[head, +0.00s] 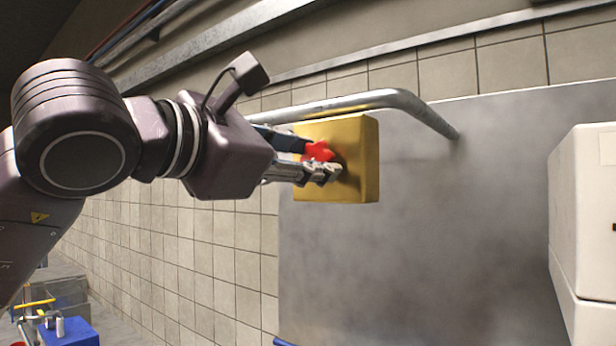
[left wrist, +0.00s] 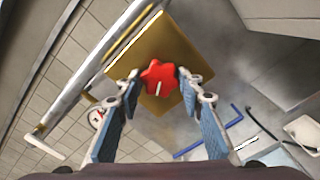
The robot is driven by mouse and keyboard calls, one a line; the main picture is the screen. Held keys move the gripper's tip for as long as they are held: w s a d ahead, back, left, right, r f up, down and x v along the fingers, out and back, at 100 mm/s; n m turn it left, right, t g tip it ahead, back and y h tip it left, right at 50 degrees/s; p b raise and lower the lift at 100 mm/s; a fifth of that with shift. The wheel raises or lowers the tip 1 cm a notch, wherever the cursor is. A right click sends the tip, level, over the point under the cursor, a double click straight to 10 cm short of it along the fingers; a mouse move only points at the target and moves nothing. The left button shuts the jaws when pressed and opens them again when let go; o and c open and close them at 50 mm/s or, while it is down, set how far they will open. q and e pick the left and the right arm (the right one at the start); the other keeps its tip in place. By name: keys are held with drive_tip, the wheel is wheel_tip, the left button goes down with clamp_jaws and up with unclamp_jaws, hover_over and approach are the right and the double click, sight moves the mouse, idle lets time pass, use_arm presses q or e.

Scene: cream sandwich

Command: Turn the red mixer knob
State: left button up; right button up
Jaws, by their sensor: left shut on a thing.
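The red mixer knob (head: 318,151) sits on the front of a yellow box (head: 362,160) mounted against a grey metal panel. In the left wrist view the knob (left wrist: 158,78) is star-shaped with a white mark, and the yellow box (left wrist: 165,38) is behind it. My left gripper (head: 318,160) is shut on the knob, with one finger on each side of it. The fingers (left wrist: 158,88) also show on both sides in the left wrist view. Part of the knob is hidden by the fingers in the head view. My right gripper is in neither view.
A metal pipe (head: 345,101) bends over the top of the yellow box, close to the gripper. A white box-shaped unit (head: 590,210) stands at the right. A blue box (head: 72,333) with small items is low at the left. The grey panel (head: 450,230) is bare.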

use_arm(q)
drive_tip(key=shift+m+b, duration=0.5)
drive_tip(key=shift+m, duration=0.8)
drive_tip(key=o, duration=1.2)
drive_tip(key=shift+c, duration=0.2)
drive_tip(key=v, duration=1.2)
drive_tip(key=shift+d, duration=0.1)
